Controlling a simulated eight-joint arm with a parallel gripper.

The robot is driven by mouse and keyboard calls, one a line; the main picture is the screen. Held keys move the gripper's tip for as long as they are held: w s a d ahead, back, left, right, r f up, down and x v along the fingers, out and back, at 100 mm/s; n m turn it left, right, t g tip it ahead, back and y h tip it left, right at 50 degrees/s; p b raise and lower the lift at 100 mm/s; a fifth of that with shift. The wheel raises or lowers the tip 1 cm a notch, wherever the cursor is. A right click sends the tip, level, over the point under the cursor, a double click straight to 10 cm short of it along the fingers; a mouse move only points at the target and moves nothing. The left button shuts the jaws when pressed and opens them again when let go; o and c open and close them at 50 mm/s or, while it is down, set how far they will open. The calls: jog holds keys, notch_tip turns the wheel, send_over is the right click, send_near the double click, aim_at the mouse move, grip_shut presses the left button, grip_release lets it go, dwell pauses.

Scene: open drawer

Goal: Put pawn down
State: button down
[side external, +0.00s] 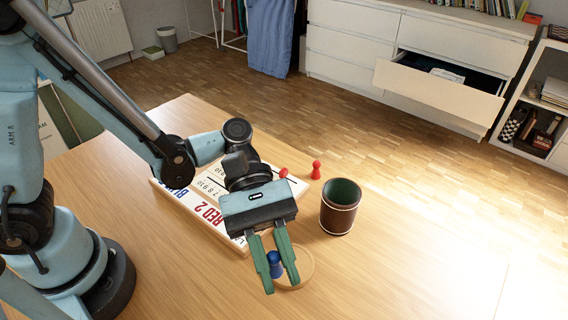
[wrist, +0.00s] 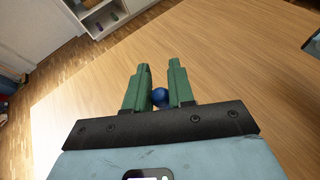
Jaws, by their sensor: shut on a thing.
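A blue pawn (side external: 275,264) is between the green fingers of my gripper (side external: 280,270) in the side external view. My gripper is shut on the pawn. The pawn's round blue head also shows between the fingertips in the wrist view (wrist: 160,97). My gripper (wrist: 160,90) points down over a round wooden disc (side external: 305,268) on the table. I cannot tell whether the pawn touches the disc, as the fingers hide part of it.
A brown cup with a green inside (side external: 340,206) stands right of my gripper. A red pawn (side external: 316,170) stands behind it, with another red piece (side external: 283,173) beside it. A white lettered board (side external: 205,208) lies under my arm. The table's right side (side external: 430,260) is clear.

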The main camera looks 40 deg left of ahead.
jog(key=w+f, duration=0.1)
jog(key=w, duration=0.1)
jog(key=w+a+f, duration=0.1)
jog(key=w, duration=0.1)
jog(key=w+f, duration=0.1)
jog(key=w, duration=0.1)
jog(key=shift+a+f, duration=0.3)
jog(key=shift+f, duration=2.05)
jog(key=shift+f, duration=0.1)
jog(key=c, duration=1)
grip_release()
jog(key=shift+o, duration=0.2)
